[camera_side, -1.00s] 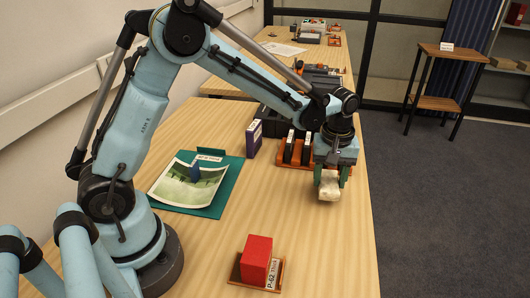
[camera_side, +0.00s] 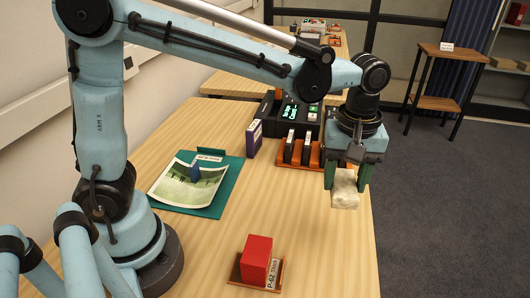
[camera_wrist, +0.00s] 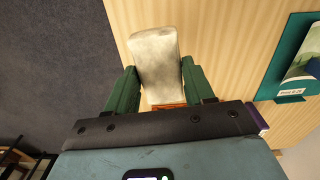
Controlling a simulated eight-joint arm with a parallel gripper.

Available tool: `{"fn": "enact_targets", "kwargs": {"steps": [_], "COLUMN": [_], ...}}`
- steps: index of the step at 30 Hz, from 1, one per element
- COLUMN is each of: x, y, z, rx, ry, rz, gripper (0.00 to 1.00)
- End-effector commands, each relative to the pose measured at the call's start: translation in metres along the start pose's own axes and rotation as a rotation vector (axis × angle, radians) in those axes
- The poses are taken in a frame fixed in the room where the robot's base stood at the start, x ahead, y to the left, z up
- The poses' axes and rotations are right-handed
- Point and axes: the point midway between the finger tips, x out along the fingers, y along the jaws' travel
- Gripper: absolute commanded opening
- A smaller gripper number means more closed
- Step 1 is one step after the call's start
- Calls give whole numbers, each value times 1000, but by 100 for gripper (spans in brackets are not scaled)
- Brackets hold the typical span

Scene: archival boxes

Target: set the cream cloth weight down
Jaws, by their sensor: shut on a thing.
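The cream cloth weight (camera_side: 345,189) is a pale, soft-looking block held between the green fingers of my gripper (camera_side: 346,178), near the right edge of the wooden table. In the wrist view the weight (camera_wrist: 156,62) sits between both green fingers of the gripper (camera_wrist: 156,85), over the table. My gripper is shut on it. I cannot tell from the side view whether the underside of the weight touches the table.
A red block (camera_side: 257,259) stands on a small labelled tray (camera_side: 236,277) at the front. A green board (camera_side: 228,178) holds a curled picture (camera_side: 184,190). An orange rack (camera_side: 284,161) with dark upright items stands behind the gripper. The middle tabletop (camera_side: 270,205) is clear.

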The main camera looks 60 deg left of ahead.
Motion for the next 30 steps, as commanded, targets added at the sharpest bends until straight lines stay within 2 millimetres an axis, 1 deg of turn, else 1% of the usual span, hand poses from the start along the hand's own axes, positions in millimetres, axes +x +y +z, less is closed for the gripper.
{"fn": "enact_targets", "kwargs": {"steps": [4, 10, 17, 20, 23, 24, 26, 27, 29, 30], "x": [-21, -46, -46, -47, -48, -48, -48, -49, -49, -49], "y": [0, 0, -9, -17, -29, -35, -46, -53, -66, -76], "z": [1, 1, -51, -78, -111, -125, -146, -160, -180, -193], "rx": [0, 0, -163, -252, -358, -404, -474, -522, -591, -639], "ry": [0, 0, 0, 0, 0, 0, 0, 0, 0, 0], "rz": [0, 0, 0, 0, 0, 0, 0, 0, 0, 0], "gripper": [0, 0, 0, 0, 0, 0, 0, 0, 0, 0]}}
